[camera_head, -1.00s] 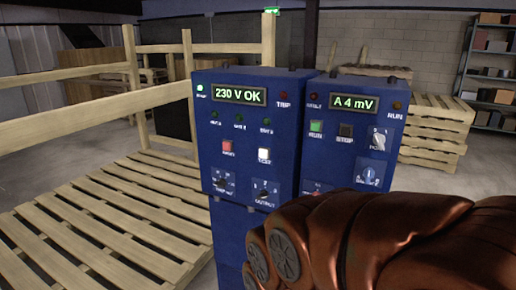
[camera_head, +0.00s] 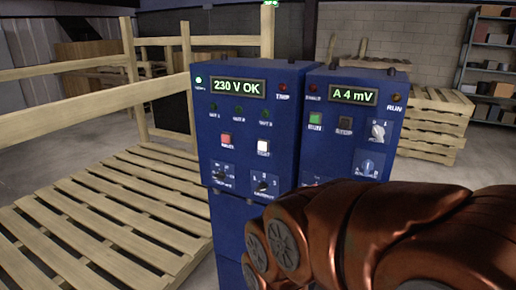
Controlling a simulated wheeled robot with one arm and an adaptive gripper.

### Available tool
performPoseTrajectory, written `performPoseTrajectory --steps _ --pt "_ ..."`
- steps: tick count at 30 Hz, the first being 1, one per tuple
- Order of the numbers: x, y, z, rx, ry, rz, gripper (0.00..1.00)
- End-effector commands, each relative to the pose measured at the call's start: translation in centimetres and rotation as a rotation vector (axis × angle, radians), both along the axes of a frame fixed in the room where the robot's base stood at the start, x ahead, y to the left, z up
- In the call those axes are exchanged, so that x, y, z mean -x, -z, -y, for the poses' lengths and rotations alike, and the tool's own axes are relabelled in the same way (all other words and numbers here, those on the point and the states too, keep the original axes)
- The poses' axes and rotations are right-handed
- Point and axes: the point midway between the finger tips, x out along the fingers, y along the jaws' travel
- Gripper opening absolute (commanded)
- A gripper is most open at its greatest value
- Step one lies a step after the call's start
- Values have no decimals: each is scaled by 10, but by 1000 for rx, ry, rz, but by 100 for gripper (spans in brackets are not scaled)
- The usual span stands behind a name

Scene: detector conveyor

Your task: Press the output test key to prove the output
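A blue control cabinet (camera_head: 204,151) stands in the middle, with a green display (camera_head: 237,88) reading "230 V OK". The white key (camera_head: 264,146), whose small label looks like TEST, sits on its front, right of a red key (camera_head: 226,139). The output knob (camera_head: 264,187) is below the white key, with another dark knob (camera_head: 222,174) to its left. My copper-coloured arm fills the lower right, in front of the cabinets' lower parts. My gripper's fingertips do not show. Nothing visibly touches the white key.
A second blue cabinet (camera_head: 338,139) stands at the right, reading "A 4 mV", with a green key (camera_head: 315,121), a dark key (camera_head: 344,124) and knobs. A wooden pallet and railing (camera_head: 100,200) lie left. Stacked pallets (camera_head: 437,125) and shelving (camera_head: 490,70) stand behind.

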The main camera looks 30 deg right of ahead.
Motion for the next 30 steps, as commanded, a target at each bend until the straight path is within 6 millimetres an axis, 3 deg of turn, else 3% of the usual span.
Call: performPoseTrajectory --steps 2,12,30 --pt "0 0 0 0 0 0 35" --pt "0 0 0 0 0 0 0" --pt "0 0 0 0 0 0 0"
